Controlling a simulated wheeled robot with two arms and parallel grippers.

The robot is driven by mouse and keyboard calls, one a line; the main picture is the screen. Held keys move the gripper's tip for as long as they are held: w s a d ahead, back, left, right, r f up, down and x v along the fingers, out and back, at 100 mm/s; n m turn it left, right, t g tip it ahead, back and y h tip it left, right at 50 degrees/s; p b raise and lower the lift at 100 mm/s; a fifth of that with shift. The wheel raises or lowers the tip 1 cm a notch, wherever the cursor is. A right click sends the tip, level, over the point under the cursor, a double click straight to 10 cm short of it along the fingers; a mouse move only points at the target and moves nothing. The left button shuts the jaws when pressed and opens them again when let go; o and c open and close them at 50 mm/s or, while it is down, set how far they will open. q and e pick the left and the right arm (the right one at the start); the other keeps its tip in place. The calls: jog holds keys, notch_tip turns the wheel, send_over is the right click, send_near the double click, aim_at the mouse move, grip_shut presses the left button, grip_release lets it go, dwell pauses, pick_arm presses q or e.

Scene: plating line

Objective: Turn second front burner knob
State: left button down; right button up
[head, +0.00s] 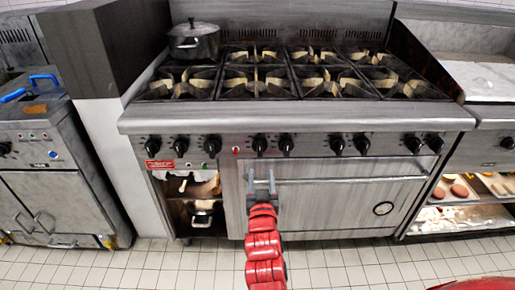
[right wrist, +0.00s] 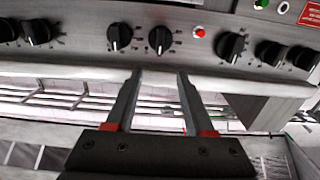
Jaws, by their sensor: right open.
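The stove's front panel (head: 310,147) carries a row of black knobs. Two knobs sit side by side near my right gripper: a left one (head: 259,144) and a right one (head: 286,144). In the right wrist view, which looks turned around, the pair shows as one knob (right wrist: 160,39) and its neighbour (right wrist: 119,37). I cannot tell from labels which knob is the second front burner knob. My right gripper (head: 261,176) is open and empty, just below the panel in the head view. Its fingers also show in the right wrist view (right wrist: 160,76), apart from the knobs. My left gripper is out of view.
An oven door with a long handle (head: 350,180) lies behind and right of my arm. A red light (head: 236,150) sits left of the knob pair. A lidded pot (head: 194,43) stands on the back left burner. An open shelf compartment (head: 176,213) is lower left.

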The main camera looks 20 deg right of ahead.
aim_at(260, 147)
jog(key=x, duration=1.2)
jog(key=shift+w, duration=0.15)
grip_shut()
